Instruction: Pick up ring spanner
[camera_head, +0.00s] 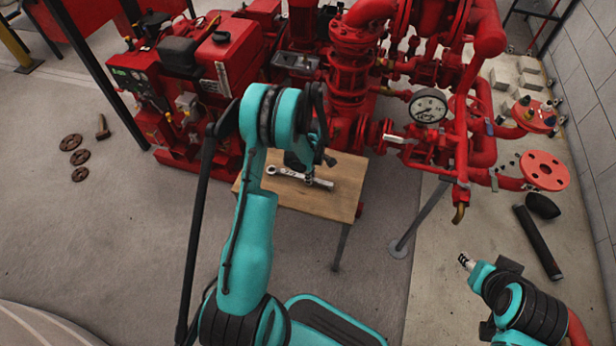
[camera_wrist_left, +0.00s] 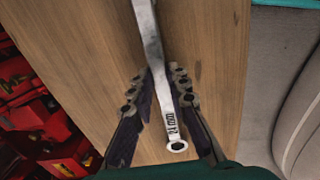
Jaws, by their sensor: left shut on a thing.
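The ring spanner (camera_head: 287,173) is a silver metal bar at the small wooden table (camera_head: 325,206). In the left wrist view the spanner (camera_wrist_left: 152,40) runs from the top edge down between my fingers, with a small ring and a size mark at its near end. My left gripper (camera_head: 309,178) is over the table, and in the wrist view its dark fingers (camera_wrist_left: 163,85) are shut on the spanner's shaft. I cannot tell whether the spanner touches the wood. My right gripper (camera_head: 466,262) is low at the right, away from the table; its opening is too small to read.
A red pump set with an engine (camera_head: 185,75) and pipes stands right behind the table. A pressure gauge (camera_head: 428,106) sits to the right. Flanges (camera_head: 72,142) and a hammer (camera_head: 102,127) lie on the left floor. A black cylinder (camera_head: 537,242) lies at the right.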

